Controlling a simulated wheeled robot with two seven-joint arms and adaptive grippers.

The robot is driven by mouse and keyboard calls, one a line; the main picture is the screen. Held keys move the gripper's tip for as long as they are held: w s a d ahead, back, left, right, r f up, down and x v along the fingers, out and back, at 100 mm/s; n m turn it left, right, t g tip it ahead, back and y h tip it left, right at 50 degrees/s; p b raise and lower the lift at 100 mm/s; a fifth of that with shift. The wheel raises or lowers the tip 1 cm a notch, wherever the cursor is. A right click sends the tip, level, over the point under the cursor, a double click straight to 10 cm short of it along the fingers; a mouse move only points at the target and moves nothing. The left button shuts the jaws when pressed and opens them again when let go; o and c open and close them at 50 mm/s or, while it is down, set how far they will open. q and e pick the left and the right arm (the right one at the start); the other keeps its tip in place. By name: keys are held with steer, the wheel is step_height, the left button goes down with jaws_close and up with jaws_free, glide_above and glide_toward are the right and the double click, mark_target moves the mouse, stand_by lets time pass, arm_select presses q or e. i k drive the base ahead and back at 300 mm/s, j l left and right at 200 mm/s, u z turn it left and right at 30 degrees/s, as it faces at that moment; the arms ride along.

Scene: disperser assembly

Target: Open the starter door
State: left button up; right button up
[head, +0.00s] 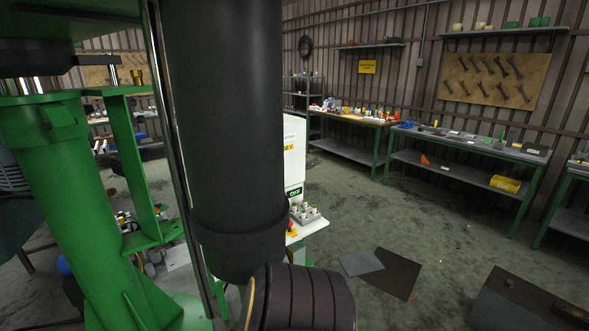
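A white box (295,160) that looks like the starter stands behind a large black cylinder (228,120) in the middle of the head view. Only its right strip shows, with a yellow label and a small dark label with green lettering. Most of its front is hidden, so I cannot tell whether its door is open or shut. A small grey control panel (304,212) with several buttons sits at its lower right on a white ledge. Neither of my grippers shows.
A green machine frame (60,180) fills the left side. A ribbed black part (303,300) blocks the bottom middle. Workbenches (455,165) with tools line the back wall. Floor between is open.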

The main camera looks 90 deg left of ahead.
mark_target(294, 131)
steer(key=i+u, duration=1.2)
steer(key=u, duration=0.2)
